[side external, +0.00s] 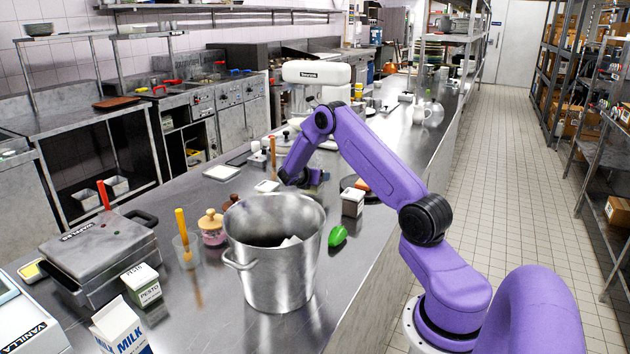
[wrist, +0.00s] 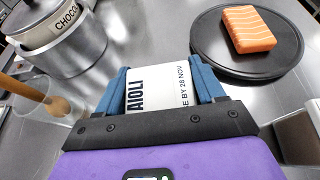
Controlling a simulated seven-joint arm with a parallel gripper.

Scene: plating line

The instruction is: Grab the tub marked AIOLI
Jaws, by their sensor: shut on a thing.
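The AIOLI tub (wrist: 158,88) shows a white top face with the black word AIOLI and part of a date line in the wrist view. My gripper (wrist: 160,82) has one blue finger on each side of the tub and is shut on it. In the side external view my gripper (side external: 303,180) is low over the steel counter, beyond the big steel pot. The tub cannot be made out there. I cannot tell whether the tub rests on the counter or is just above it.
A dark round plate (wrist: 243,62) with a salmon piece (wrist: 262,30) lies right of the tub. A pot marked CHOCO (wrist: 62,38) and a clear cup (wrist: 48,100) stand left. A big steel pot (side external: 272,262), green pepper (side external: 337,236) and another tub (side external: 352,203) are nearer the camera.

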